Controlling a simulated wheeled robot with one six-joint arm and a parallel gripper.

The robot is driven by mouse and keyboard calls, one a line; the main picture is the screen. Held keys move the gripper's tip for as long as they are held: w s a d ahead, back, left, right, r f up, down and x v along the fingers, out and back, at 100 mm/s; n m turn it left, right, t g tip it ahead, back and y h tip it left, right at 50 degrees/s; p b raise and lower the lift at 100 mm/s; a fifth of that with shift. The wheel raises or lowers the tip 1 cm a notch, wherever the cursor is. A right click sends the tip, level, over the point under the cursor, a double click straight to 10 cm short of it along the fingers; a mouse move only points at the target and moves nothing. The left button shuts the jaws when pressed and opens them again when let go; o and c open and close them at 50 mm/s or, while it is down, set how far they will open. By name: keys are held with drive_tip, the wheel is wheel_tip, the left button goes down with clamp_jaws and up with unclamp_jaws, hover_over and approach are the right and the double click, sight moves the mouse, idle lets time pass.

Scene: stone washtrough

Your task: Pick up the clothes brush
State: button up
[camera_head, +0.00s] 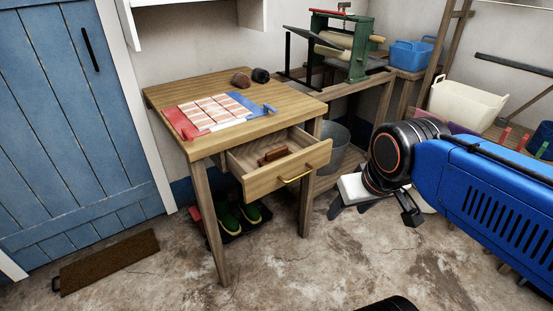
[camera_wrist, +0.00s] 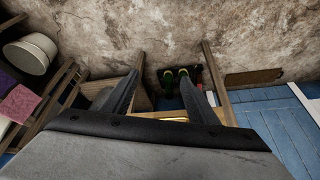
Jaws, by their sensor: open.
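The clothes brush (camera_head: 273,156) appears to be the small reddish-brown wooden piece in the pulled-out drawer (camera_head: 262,181) of the wooden table. I cannot make out the brush in that view.
The table (camera_head: 165,94) bears a red, white and blue cloth (camera_head: 215,112), and a brown and a black lump. Green boots (camera_head: 229,222) stand beneath. A mangle (camera_head: 345,45) and a metal bucket (camera_head: 334,142) are behind. A brown mat (camera_head: 110,261) lies left; the front floor is largely clear.

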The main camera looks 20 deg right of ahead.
drive_tip(key=w+a+r+m+g, duration=0.1)
drive_tip(key=w+a+r+m, duration=0.1)
drive_tip(key=w+r+m, duration=0.45)
drive_tip(key=w+a+r+m+g, duration=0.1)
drive_tip(key=w+r, duration=0.3)
drive_tip(key=w, duration=0.5)
wheel_tip(320, 180, up, 3)
drive_tip(key=m+g, duration=0.3)
drive_tip(key=m, duration=0.3)
hover_over(277, 149)
wheel_tip(277, 149, down, 11)
drive_tip(key=shift+w+a+f, duration=0.1)
drive_tip(key=shift+a, duration=0.05)
drive_tip(key=shift+f, duration=2.8)
drive_tip(key=c, duration=0.9)
